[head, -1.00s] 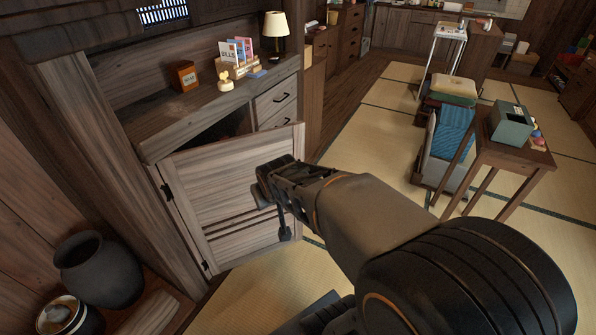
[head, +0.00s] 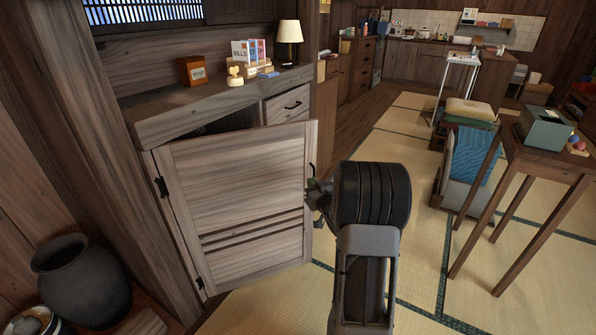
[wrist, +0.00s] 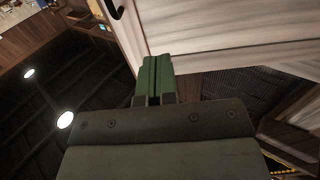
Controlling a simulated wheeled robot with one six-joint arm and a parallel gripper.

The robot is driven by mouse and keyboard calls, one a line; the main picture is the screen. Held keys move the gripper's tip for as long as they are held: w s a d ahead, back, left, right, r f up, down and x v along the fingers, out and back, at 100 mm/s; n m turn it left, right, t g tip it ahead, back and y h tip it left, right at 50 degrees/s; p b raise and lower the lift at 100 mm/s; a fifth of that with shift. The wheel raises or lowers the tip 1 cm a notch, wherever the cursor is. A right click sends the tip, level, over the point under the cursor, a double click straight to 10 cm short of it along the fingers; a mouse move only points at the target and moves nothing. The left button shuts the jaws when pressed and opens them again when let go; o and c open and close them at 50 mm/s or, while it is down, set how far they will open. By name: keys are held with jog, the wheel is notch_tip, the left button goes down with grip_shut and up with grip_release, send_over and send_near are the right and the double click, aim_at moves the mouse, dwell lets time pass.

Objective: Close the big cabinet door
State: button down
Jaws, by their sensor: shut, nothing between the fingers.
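The big cabinet door (head: 235,190) is a pale wooden panel hinged on its left side. It stands partly open, with a dark gap between its top and the cabinet (head: 160,122). My gripper (head: 318,190) is at the door's free right edge, partly hidden behind my arm in the head view. In the wrist view its green fingers (wrist: 154,75) are shut together and empty, with the door (wrist: 215,30) close in front of them. A dark handle (wrist: 115,8) shows at the top of that view. I cannot tell whether the fingers touch the door.
A lamp (head: 288,38), a brown box (head: 192,70) and a letter holder (head: 246,66) stand on the cabinet top. A dark pot (head: 80,280) sits at lower left. A wooden table (head: 530,165) stands at right. Tatami floor (head: 410,250) is clear between.

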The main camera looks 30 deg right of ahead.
aim_at(296, 163)
jog(key=w, duration=0.3)
jog(key=w+d+b, duration=0.1)
jog(key=w, duration=0.3)
jog(key=w+b, duration=0.1)
jog(key=w, duration=0.2)
jog(key=shift+w+d, duration=0.15)
jog(key=shift+w, duration=0.25)
jog(key=shift+w+d+b, duration=0.1)
jog(key=shift+w+b, duration=0.2)
jog(key=shift+w, duration=0.2)
